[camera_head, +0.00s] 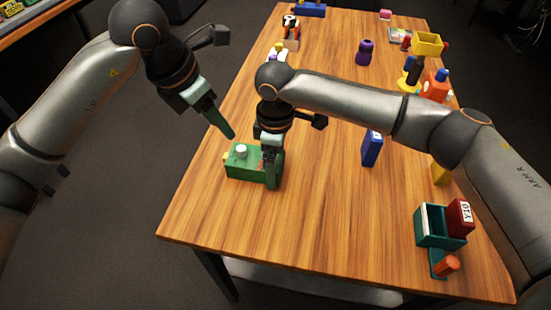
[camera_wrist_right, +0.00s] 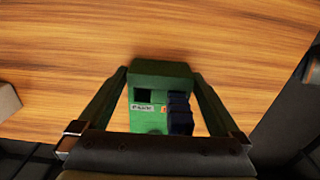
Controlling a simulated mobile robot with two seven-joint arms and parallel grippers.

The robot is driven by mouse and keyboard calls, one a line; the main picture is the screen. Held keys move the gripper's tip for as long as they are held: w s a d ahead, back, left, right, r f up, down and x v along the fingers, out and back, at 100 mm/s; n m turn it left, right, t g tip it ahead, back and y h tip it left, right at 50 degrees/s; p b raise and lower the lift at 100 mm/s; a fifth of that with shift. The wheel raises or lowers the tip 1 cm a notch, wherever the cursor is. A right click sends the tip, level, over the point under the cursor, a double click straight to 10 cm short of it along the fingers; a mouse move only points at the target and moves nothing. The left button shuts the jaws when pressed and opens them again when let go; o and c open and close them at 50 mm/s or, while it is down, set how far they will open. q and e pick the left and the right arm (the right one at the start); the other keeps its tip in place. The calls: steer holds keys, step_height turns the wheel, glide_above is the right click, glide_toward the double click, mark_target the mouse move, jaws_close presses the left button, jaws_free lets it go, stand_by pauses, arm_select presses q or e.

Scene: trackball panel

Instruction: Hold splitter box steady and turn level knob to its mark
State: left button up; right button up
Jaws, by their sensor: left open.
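The green splitter box (camera_head: 240,175) stands on the table's near left part, with a pale round knob (camera_head: 241,151) on its top. My right gripper (camera_head: 271,182) reaches down at the box's right end. In the right wrist view the box (camera_wrist_right: 147,122) sits between its two fingers (camera_wrist_right: 160,77), and both fingertips appear to be against its sides. That view shows a dark square opening, a small label and dark blue blocks on the box. My left gripper (camera_head: 230,134) is open and empty, just above and behind the knob. The level mark cannot be made out.
A blue box (camera_head: 372,149) stands right of the splitter box. A teal bin (camera_head: 434,228) with a red block (camera_head: 460,215) is at the near right. Several bottles and a yellow bin (camera_head: 428,44) stand at the back right. The table's near middle is clear.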

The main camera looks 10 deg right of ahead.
steer(key=c, duration=1.2)
arm_select(q)
steer(key=shift+o, duration=0.6)
steer(key=n+t+h, duration=0.4)
steer(key=t+h, duration=0.3)
steer(key=t, duration=0.6)
glide_toward(244, 147)
steer(key=shift+w+d+f, duration=0.1)
steer(key=shift+w+f, duration=0.1)
steer(key=shift+w, duration=0.2)
steer(key=x, duration=1.1)
steer(key=shift+w+d+f, duration=0.15)
steer(key=shift+w+f, duration=0.05)
steer(key=shift+w, duration=0.2)
